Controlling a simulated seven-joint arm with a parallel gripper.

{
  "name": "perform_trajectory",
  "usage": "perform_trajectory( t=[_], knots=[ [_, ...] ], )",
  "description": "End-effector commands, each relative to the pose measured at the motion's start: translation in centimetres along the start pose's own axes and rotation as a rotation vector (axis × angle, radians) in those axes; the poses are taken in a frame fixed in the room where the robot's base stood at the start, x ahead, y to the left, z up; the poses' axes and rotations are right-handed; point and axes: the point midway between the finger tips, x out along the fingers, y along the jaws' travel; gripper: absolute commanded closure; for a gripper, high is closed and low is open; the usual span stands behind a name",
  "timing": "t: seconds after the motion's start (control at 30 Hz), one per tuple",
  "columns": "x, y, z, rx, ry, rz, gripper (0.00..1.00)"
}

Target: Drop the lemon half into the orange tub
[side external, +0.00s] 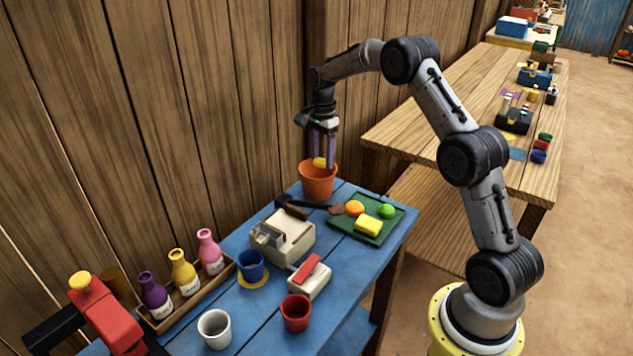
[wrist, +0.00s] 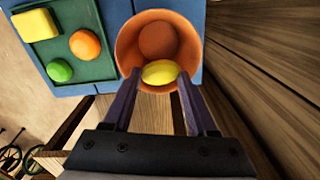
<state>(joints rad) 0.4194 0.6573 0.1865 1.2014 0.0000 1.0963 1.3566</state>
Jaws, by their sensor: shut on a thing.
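The yellow lemon half (side external: 320,162) is held between the fingertips of my gripper (side external: 323,160), right at the mouth of the orange tub (side external: 317,184). The tub stands upright at the far end of the blue table. In the wrist view my gripper (wrist: 160,88) is shut on the lemon half (wrist: 159,72), which overlaps the near part of the opening of the orange tub (wrist: 128,45). The tub's bottom shows beyond the lemon half, with nothing seen on it. The exact height of the lemon half against the rim is hard to tell.
A green tray (side external: 340,223) beside the tub holds an orange fruit (side external: 354,208), a green fruit (side external: 387,211) and a yellow block (side external: 368,225). A dark-handled tool (side external: 316,205) lies just in front of the tub. A wooden wall (side external: 240,110) rises close behind.

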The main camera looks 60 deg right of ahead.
Motion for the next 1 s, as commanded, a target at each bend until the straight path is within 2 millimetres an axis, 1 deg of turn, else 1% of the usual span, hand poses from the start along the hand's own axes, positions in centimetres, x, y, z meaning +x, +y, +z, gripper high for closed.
perform_trajectory(
  t=[0.03,0.2,0.5,0.63,0.77,1.0],
  knots=[
    [0.0,0.0,0.0,0.000,0.000,0.000,0.37],
    [0.0,0.0,0.0,0.000,0.000,0.000,0.07],
    [-0.1,0.0,0.0,0.000,0.000,0.000,0.07],
    [-1.1,-0.1,0.0,0.000,0.001,-0.002,0.07],
    [-3.2,-0.1,0.0,0.000,0.001,-0.006,0.07],
    [-8.5,-0.1,0.0,0.000,0.001,-0.005,0.07]
  ],
)
